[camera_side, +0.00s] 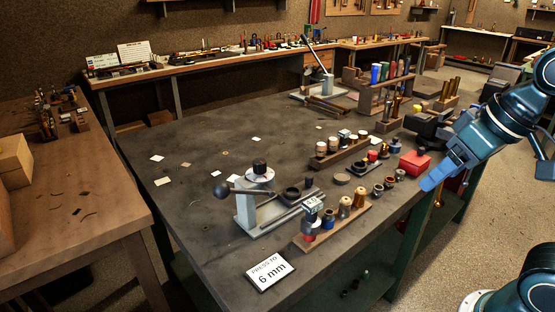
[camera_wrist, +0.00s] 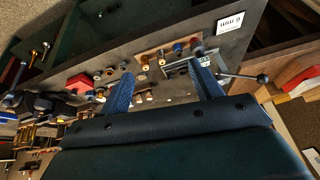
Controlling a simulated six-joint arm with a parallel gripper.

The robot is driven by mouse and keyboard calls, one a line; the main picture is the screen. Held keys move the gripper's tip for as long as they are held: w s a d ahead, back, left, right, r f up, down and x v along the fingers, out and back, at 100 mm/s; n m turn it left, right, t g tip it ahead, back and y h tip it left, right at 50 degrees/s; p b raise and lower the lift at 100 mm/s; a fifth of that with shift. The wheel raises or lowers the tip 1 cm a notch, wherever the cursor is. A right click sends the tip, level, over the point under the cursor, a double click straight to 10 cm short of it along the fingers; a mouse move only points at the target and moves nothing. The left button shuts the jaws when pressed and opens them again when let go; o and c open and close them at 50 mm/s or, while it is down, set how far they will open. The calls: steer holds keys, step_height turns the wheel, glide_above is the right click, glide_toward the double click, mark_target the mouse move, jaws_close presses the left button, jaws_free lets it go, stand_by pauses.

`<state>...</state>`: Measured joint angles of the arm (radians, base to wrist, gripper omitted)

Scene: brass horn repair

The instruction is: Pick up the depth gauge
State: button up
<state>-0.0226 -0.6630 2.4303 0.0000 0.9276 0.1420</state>
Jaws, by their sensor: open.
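A small grey instrument with a pale display face, which looks like the depth gauge (camera_side: 312,206), stands at the near-left end of the front wooden rack (camera_side: 335,228). A red part shows beneath its head. The rack also shows in the wrist view (camera_wrist: 168,54), where I cannot clearly make out the gauge. My gripper (camera_side: 430,184) hangs at the right edge of the bench, apart from the rack and with nothing held. In the wrist view its two blue fingers (camera_wrist: 163,84) are spread wide, with the bench parts beyond them.
A grey lever press (camera_side: 252,208) with a ball handle stands left of the rack. A card reading "PRESS TO 6 mm" (camera_side: 268,272) lies near the front edge. A red box (camera_side: 414,164), small cups and a second rack (camera_side: 343,152) crowd the right side. The bench's left is mostly clear.

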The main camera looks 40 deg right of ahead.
steer(key=w+a+r+m+g, duration=0.1)
steer(key=w+a+m+g, duration=0.25)
steer(key=w+m, duration=0.5)
steer(key=m+g, duration=0.2)
steer(key=m, duration=0.3)
glide_above(312, 202)
step_height(312, 202, down, 4)
steer(key=shift+f, duration=4.25)
steer(key=shift+f, duration=2.6)
